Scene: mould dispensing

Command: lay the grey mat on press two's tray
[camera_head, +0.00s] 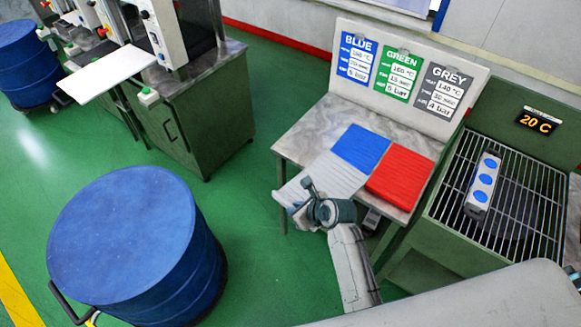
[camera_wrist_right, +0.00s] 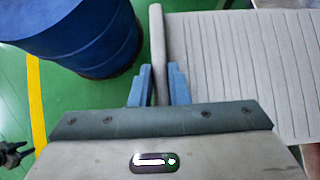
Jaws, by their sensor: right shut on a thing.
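The grey ribbed mat (camera_head: 335,174) lies at the front left of the table, beside a blue mat (camera_head: 360,147) and a red mat (camera_head: 400,176). My right gripper (camera_head: 298,208) is at its front left edge. In the right wrist view the mat (camera_wrist_right: 250,65) fills the upper right, and the fingers (camera_wrist_right: 158,88) are shut on its raised pale edge. A white tray (camera_head: 113,73) sticks out from a press (camera_head: 165,30) at the upper left; I cannot read a press number. My left gripper is not in view.
A blue drum (camera_head: 125,235) stands between my right arm and the presses; another drum (camera_head: 25,60) is at the far left. A sign board (camera_head: 405,65) backs the table. A cooling rack (camera_head: 530,195) marked 20 °C holds a grey piece with blue discs (camera_head: 484,180).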

